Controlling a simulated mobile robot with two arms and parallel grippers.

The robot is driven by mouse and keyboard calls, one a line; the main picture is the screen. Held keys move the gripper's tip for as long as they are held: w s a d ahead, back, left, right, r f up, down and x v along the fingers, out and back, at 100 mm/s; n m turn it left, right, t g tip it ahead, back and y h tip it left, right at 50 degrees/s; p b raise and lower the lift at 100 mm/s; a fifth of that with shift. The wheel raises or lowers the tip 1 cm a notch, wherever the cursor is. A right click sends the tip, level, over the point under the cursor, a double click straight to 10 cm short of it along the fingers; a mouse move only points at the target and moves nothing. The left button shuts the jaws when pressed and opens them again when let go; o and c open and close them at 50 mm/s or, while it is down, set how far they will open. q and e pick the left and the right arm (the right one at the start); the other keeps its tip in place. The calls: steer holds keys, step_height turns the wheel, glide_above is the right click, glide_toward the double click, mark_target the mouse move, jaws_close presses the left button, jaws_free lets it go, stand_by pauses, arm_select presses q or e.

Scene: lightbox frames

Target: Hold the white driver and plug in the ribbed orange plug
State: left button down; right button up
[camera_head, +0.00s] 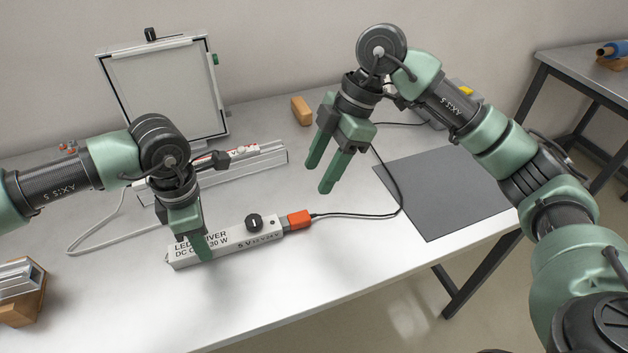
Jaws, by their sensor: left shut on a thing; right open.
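The white driver (226,246), a long box with black lettering and a black knob, lies on the table in front of my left arm. My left gripper (203,250) is shut across the driver's left part; its far finger is largely hidden. The ribbed orange plug (299,220) is at the driver's right end, in line with it, with a small grey piece between them. I cannot tell how deep it sits. A dark cable runs right from the plug. My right gripper (317,178) is open and empty above the table, behind and right of the plug.
A dark grey mat (445,188) lies at the right. A white framed panel (165,90) stands at the back left, with a long white rail (238,168) in front. Wooden blocks stand at the back (301,111) and front left (22,312). The front middle is clear.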

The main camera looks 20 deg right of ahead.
stand_by(0.3)
arm_select(q)
steer(key=c, duration=0.8)
jaws_free()
